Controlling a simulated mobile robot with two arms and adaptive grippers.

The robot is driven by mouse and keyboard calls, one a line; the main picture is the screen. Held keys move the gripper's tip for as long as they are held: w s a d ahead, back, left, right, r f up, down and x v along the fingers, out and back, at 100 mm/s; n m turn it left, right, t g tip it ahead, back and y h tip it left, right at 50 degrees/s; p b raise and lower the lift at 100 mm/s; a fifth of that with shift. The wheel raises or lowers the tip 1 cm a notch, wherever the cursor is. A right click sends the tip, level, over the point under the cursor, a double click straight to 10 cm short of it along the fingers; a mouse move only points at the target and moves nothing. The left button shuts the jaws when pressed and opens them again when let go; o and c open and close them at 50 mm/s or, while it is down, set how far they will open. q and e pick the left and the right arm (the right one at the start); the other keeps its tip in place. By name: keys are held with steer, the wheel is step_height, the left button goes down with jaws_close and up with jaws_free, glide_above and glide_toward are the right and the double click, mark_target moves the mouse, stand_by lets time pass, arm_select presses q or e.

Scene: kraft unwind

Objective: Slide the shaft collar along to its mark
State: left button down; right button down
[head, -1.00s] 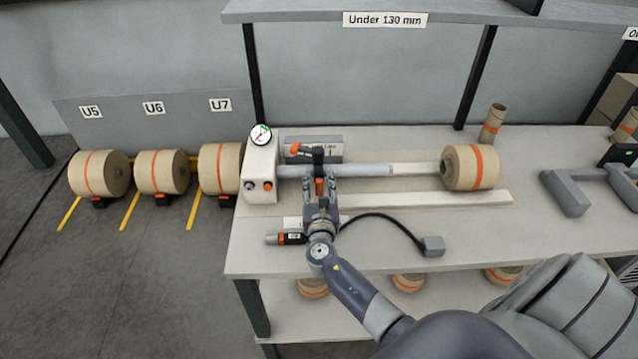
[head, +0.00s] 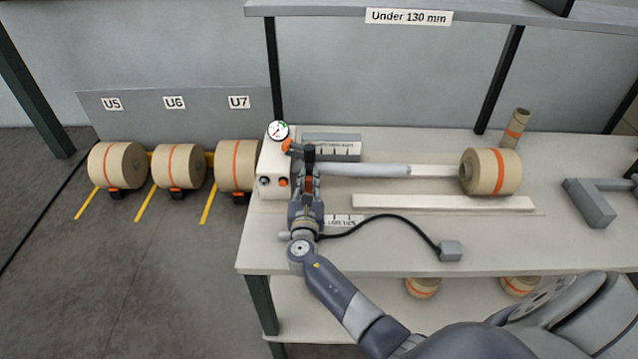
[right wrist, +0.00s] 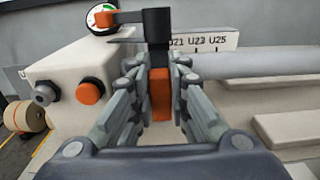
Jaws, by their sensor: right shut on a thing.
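The shaft collar (head: 309,153) is a black block with an orange part and a side lever with an orange tip. It sits around the left end of the grey shaft (head: 365,170), close to the white housing (head: 272,166). My right gripper (head: 306,188) is shut on the collar from the front. In the right wrist view, its fingers (right wrist: 160,108) close on the collar's orange part (right wrist: 160,88). A scale plate (right wrist: 205,42) reading U21, U23, U25 stands behind the shaft. I cannot tell which mark belongs to the collar. My left gripper is not in view.
A kraft roll (head: 490,171) is on the shaft's right end. A pale rail (head: 440,203) lies in front of the shaft. A black cable runs to a grey box (head: 450,251). A gauge (head: 277,131) tops the housing. The bench front (head: 380,255) is mostly clear.

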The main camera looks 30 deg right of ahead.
steer(key=shift+a, duration=0.2)
steer(key=c, duration=1.7)
jaws_free()
steer(key=shift+w, duration=0.1)
steer(key=shift+o, duration=0.9)
steer(key=shift+a, duration=0.2)
steer(key=shift+d, duration=0.1)
steer(key=v, duration=1.2)
